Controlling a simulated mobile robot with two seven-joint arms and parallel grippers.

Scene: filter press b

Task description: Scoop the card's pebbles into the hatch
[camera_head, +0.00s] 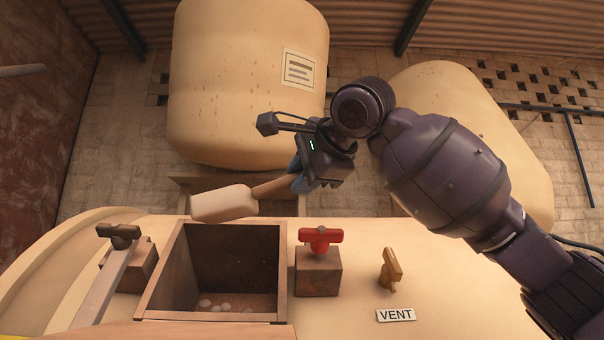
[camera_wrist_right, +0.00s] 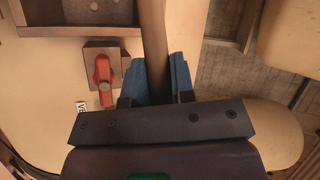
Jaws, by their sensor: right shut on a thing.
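My right gripper (camera_head: 298,174) is shut on the brown handle of a scoop (camera_head: 223,203) with a cream head. In the right wrist view its blue fingers (camera_wrist_right: 161,80) stand on both sides of the handle (camera_wrist_right: 153,35). The scoop's head is above the back edge of an open square hatch (camera_head: 162,280), tilted, its contents not visible. Several pale pebbles (camera_head: 226,307) lie on the hatch floor. A white card (camera_head: 299,69) with dark lines is on the rear tank; its text is too small to read. My left gripper is out of view.
A red valve handle (camera_head: 320,237) on a rusty block stands right of the hatch, and a dark handle (camera_head: 118,232) stands left. A yellow handle (camera_head: 391,268) is above the VENT label (camera_head: 396,315). A wooden tray (camera_head: 190,183) sits behind, partly hidden by the scoop.

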